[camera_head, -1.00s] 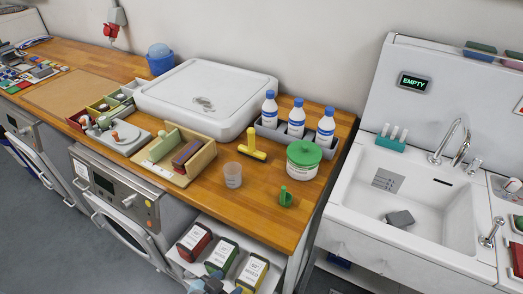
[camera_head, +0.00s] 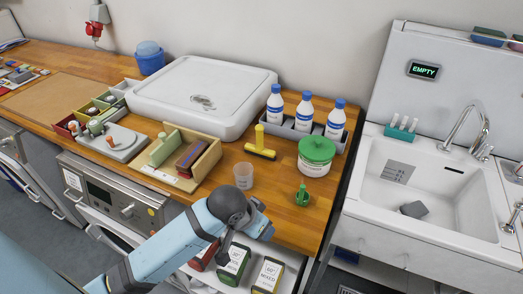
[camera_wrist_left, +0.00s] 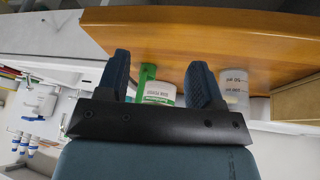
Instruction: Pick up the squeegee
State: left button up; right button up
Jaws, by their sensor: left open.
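The squeegee lies on the wooden counter in the head view, with a yellow handle (camera_head: 260,134) and a dark-edged yellow crossbar. It sits between the white basin and the white tub with the green lid. My left arm comes in from the lower left, its wrist over the counter's front edge, nearer than the squeegee and apart from it. My left gripper (camera_wrist_left: 159,62) is open and empty in the left wrist view. The tub (camera_wrist_left: 158,92) shows beyond its fingers. I cannot make out the squeegee there. My right gripper is not in view.
A clear beaker (camera_head: 243,175) and a small green object (camera_head: 302,196) stand in front of the squeegee. The tub (camera_head: 315,157) is to its right, with blue-capped bottles (camera_head: 304,112) behind. A wooden box (camera_head: 206,162) stands left. The sink (camera_head: 430,225) is at right.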

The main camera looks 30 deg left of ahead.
pick_arm(q)
jog(key=w+a+r, duration=0.1)
jog(key=w+r, duration=0.2)
jog(key=w, duration=0.5)
jog(key=n+y, duration=0.3)
jog(key=n, duration=0.2)
send_near(259, 127)
jog(key=x, duration=0.6)
jog(key=shift+w+f+p, duration=0.15)
jog(key=shift+f+p, duration=0.05)
jog(key=shift+p, duration=0.1)
jog(key=p+x, duration=0.1)
jog(key=x, duration=0.4)
jog(key=shift+f, duration=0.35)
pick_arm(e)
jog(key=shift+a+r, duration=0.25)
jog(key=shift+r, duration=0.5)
pick_arm(q)
grip_shut()
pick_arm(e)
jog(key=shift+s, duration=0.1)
